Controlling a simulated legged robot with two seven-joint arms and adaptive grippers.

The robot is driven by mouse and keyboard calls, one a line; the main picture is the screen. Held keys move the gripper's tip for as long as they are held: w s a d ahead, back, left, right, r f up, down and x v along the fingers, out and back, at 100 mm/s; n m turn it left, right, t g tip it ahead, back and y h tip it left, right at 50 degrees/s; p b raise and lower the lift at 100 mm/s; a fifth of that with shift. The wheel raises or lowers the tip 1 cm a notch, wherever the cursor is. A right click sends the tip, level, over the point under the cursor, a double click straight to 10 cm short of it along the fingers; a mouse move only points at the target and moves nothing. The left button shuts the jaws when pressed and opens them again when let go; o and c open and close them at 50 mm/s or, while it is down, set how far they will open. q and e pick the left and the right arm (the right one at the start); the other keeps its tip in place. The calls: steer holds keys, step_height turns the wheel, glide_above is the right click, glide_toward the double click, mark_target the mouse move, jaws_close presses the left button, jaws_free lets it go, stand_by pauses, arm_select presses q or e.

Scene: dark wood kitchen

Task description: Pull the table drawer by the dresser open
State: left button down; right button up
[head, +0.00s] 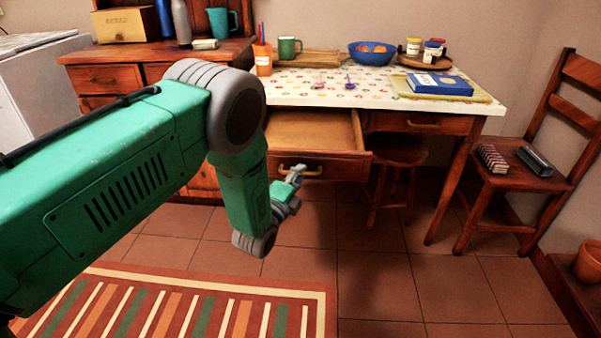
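The table (482,108) stands against the wall, to the right of the dresser (107,78). Its left drawer (318,168), by the dresser, is pulled well out, and its empty-looking inside shows. A curved brass handle (312,172) is on the drawer front. My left arm reaches in from the left and hides part of the drawer's left side. My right gripper is not in view.
The table's right drawer (420,123) is shut. A stool (394,165) stands under the table. A chair (530,180) with small items stands at the right. A striped rug (190,305) lies in front; the tiled floor between is clear.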

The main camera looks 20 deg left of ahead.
arm_select(q)
steer(key=shift+s+d+f, duration=0.1)
steer(key=shift+d+f, duration=0.15)
steer(key=shift+f, duration=0.05)
steer(key=c, duration=1.9)
jaws_free()
steer(key=shift+o, duration=1.4)
steer(key=shift+a, duration=0.1)
steer(key=shift+r, duration=0.15)
steer(key=shift+s, duration=0.1)
steer(key=v, duration=1.1)
steer(key=shift+s, duration=0.25)
